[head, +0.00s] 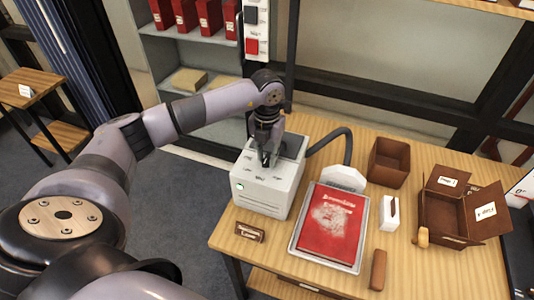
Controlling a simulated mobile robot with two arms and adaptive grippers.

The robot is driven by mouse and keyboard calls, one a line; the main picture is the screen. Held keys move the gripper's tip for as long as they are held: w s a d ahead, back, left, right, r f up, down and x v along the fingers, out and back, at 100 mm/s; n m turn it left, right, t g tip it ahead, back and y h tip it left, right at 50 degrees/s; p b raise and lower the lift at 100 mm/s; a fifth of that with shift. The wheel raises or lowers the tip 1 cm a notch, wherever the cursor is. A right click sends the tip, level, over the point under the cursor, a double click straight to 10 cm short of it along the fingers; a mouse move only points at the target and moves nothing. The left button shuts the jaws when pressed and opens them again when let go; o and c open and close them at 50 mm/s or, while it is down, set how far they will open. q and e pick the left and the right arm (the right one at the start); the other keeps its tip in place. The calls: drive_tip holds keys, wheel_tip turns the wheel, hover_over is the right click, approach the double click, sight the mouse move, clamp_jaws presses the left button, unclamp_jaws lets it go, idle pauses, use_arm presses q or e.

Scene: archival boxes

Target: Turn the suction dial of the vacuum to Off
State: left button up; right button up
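The vacuum (265,192) is a white box at the left end of the wooden table. It has a dark hose (333,138) at its back and a green light (240,186) on its front. My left gripper (266,158) points down onto the vacuum's top panel. Its fingers look close together, at or just above the panel. They cover the spot where they meet the panel, so the suction dial is not clearly seen and I cannot tell whether they touch it. My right gripper is not in view.
A red book (327,228) with pale dust lies in a tray in front of the hose. A brown box (389,162), an open brown box (443,213) and a small white block (389,213) stand to the right. Shelves with red binders (209,16) are behind.

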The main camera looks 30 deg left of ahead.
use_arm(q)
clamp_jaws()
idle(0.3)
drive_tip(key=shift+f+m+b, duration=0.15)
drive_tip(key=shift+m+b, duration=0.45)
drive_tip(key=shift+b, duration=0.2)
drive_tip(key=shift+m+b, duration=1.15)
drive_tip(key=shift+m, duration=0.05)
drive_tip(key=m+b, duration=0.4)
drive_tip(key=m, duration=0.1)
drive_tip(key=m+b, duration=0.2)
drive_tip(key=m, duration=0.3)
drive_tip(key=shift+b, duration=0.4)
drive_tip(key=m+b, duration=0.2)
drive_tip(key=m, duration=0.2)
drive_tip(key=shift+r, duration=0.2)
